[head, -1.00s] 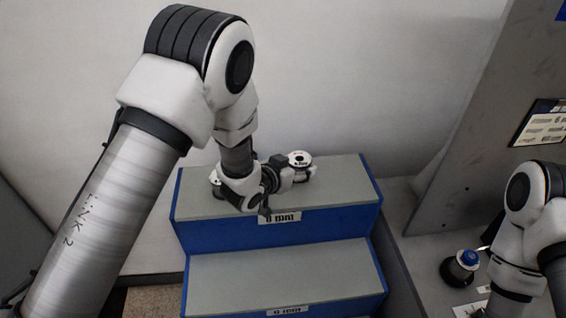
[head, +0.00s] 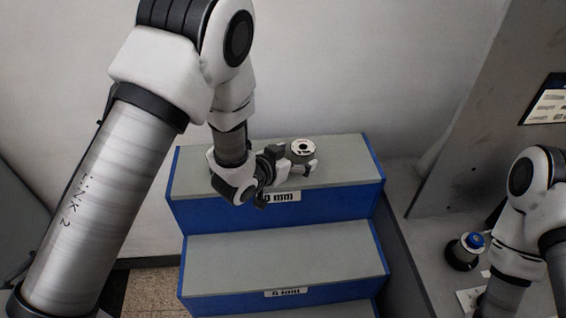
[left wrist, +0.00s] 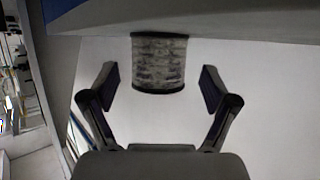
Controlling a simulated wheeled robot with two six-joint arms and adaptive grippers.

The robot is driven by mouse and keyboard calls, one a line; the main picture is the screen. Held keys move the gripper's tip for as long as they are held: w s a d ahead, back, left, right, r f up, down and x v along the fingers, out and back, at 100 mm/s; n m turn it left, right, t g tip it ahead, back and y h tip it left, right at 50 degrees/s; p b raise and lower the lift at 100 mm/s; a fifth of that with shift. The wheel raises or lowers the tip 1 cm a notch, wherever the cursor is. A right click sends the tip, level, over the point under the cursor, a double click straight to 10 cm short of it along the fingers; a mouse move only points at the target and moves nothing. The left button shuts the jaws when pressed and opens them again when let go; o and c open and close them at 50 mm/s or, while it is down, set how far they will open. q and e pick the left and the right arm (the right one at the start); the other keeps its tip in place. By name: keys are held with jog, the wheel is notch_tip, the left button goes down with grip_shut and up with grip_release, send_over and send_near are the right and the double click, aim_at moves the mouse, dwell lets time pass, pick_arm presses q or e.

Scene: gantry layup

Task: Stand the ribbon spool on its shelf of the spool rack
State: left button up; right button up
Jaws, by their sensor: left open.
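The ribbon spool (head: 303,153), with a white top and a dark centre, stands upright on the top shelf of the blue and grey spool rack (head: 340,165). In the left wrist view the spool (left wrist: 159,65) appears upside down, its end at the grey shelf surface. My left gripper (head: 291,166) is over the top shelf, beside the spool at its near left. Its fingers (left wrist: 160,88) are spread on either side of the spool with clear gaps; none touches it. My right arm shows at the right edge, but its gripper is out of view.
A lower grey step (head: 285,255) of the rack is bare. Both visible steps carry front labels. A dark item with a blue top (head: 465,250) sits on the surface at the right, near my right arm. A grey panel (head: 455,150) rises behind it.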

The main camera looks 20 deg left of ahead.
pick_arm(q)
jog(key=b+v, duration=0.2)
jog(key=v, duration=0.8)
jog(key=shift+b, duration=0.4)
jog(key=shift+s+f, duration=0.1)
